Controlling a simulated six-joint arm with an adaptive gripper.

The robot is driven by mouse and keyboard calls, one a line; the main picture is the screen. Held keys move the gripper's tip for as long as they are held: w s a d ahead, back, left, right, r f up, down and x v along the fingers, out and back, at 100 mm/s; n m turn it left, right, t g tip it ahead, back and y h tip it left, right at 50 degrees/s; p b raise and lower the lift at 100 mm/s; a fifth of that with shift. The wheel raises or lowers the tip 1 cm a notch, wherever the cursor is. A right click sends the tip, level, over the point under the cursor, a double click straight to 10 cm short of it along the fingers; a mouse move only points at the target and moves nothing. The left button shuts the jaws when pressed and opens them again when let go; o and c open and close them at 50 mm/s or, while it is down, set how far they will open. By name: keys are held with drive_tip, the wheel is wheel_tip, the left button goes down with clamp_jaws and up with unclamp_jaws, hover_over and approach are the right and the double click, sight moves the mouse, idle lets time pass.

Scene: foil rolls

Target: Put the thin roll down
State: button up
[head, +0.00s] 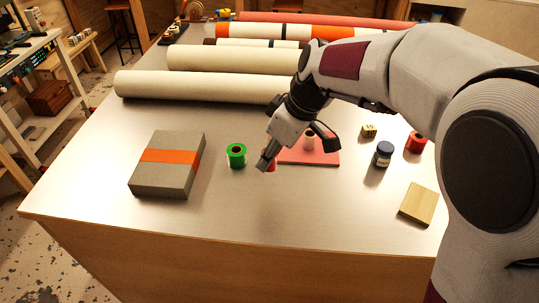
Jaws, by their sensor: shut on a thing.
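My gripper (267,161) points down over the middle of the table and is shut on a small red roll (273,166). The fingers hide most of this roll, so its thickness and whether it touches the table cannot be told. A green roll (237,160) with a dark brown hollow top stands upright just left of my gripper. A pale pinkish roll (309,142) stands on the flat red mat (322,158), right of my gripper. Another red roll (415,143) stands at the right, partly behind my arm.
A grey box with an orange band (170,157) lies at the left. A dark jar (383,156), a small yellowish block (369,131) and a wooden block (418,204) are at the right. Long rolls (195,87) lie across the back. The front of the table (280,215) is clear.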

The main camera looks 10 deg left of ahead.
drive_tip(key=w+d+m, duration=0.2)
drive_tip(key=w, duration=0.5)
drive_tip(key=w+d+r+m+t, duration=0.1)
drive_tip(key=w+m, duration=0.1)
drive_tip(key=w, duration=0.6)
drive_tip(key=shift+w+d+h, duration=0.25)
drive_tip(key=shift+d+h, duration=0.1)
drive_tip(key=shift+h, duration=0.05)
drive_tip(key=shift+f, duration=3)
drive_tip(key=shift+f, duration=0.15)
drive_tip(key=shift+f, duration=1.75)
